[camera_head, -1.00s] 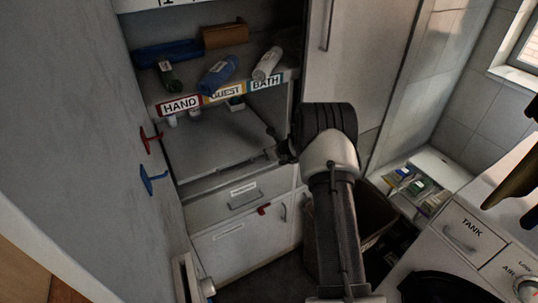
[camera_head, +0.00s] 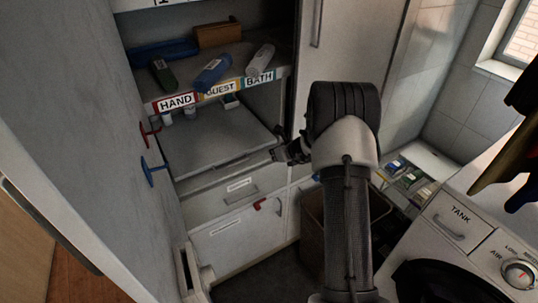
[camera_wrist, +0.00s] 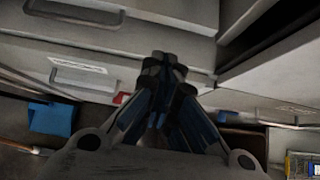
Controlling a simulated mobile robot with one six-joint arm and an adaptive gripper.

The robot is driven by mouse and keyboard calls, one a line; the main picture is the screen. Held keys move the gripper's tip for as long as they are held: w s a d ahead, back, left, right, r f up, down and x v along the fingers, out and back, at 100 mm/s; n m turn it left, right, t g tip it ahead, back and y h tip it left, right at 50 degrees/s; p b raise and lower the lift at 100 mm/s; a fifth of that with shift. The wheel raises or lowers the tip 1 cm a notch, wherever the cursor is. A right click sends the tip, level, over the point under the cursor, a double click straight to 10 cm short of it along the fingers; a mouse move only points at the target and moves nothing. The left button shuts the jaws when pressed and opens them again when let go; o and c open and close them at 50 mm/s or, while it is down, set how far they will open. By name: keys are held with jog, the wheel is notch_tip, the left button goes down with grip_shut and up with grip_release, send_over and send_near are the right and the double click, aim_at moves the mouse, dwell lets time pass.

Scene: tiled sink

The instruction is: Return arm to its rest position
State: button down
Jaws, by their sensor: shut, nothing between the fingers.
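My gripper (camera_head: 284,154) shows in the head view at the left of my dark wrist joint, in front of the cabinet's pull-out shelf (camera_head: 215,140). It is small and partly hidden there. In the wrist view my gripper (camera_wrist: 165,62) has its dark fingers together at the tips, with nothing between them. Behind the fingers are a white drawer front with a grey handle (camera_wrist: 88,78) and a small red item (camera_wrist: 121,98).
An open shelf (camera_head: 195,80) holds rolled towels above labels HAND, GUEST and BATH. Red and blue hooks (camera_head: 153,172) are on the left panel. A brown bin (camera_head: 312,218) stands behind my arm. A washing machine (camera_head: 460,250) is at the right.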

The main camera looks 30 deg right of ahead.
jog(key=v, duration=0.4)
jog(key=shift+r, duration=0.1)
